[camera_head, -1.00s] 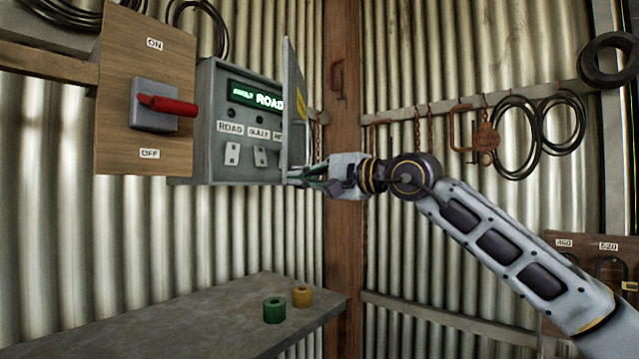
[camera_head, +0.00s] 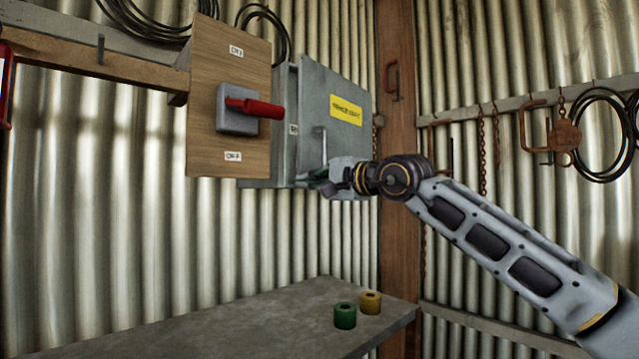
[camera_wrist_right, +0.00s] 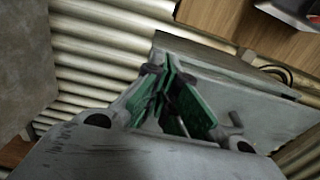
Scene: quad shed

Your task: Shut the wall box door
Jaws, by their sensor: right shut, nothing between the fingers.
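The grey wall box (camera_head: 283,130) hangs on the corrugated wall, right of the wooden switch board. Its door (camera_head: 345,101), with a yellow label and an upright handle, is swung most of the way over the front. In the right wrist view, the gripper's green-lined fingers (camera_wrist_right: 172,95) are in front of the grey box (camera_wrist_right: 225,85). My left gripper is not in view.
A wooden board (camera_head: 230,95) with a red-handled switch (camera_head: 252,107) stands out left of the box. Below is a grey bench (camera_head: 250,325) with a green roll (camera_head: 345,316) and a yellow roll (camera_head: 371,302). A brown post (camera_head: 397,230) stands to the right.

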